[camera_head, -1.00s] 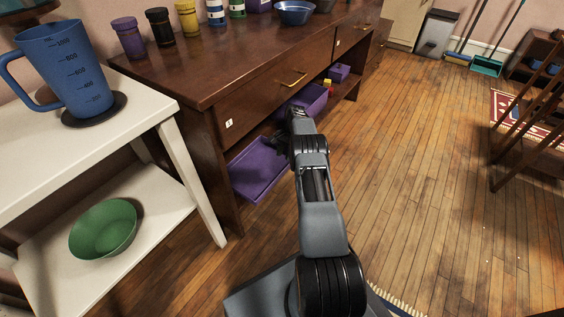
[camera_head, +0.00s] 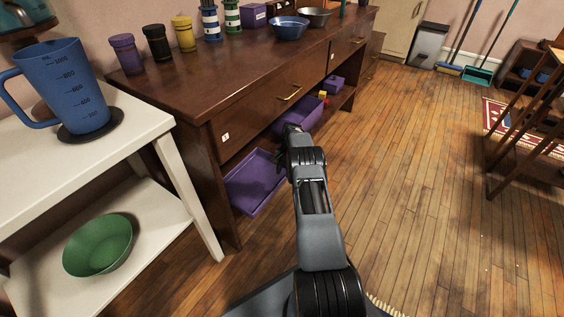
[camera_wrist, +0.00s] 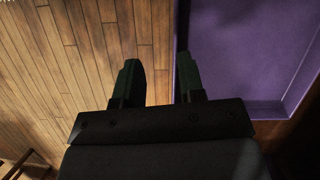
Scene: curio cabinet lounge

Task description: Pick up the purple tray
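The purple tray (camera_head: 255,182) is a shallow rectangular tray lying on the low shelf under the dark wooden cabinet, at its near end. In the wrist view it fills the upper right (camera_wrist: 235,50), with a raised rim along its left side. My gripper (camera_wrist: 157,62) is open, its two fingers apart with nothing between them. The left finger shows over the floor and the right finger over the tray's near-side rim. In the head view my gripper is at the tray's right edge, mostly hidden by my arm. Contact with the tray cannot be told.
A deeper purple bin (camera_head: 300,118) stands farther along the low shelf. The cabinet (camera_head: 240,100) overhangs the tray. A white side table (camera_head: 178,190) with a blue jug (camera_head: 70,90) and green bowl (camera_head: 98,245) stands left. The wooden floor (camera_head: 420,180) to the right is clear.

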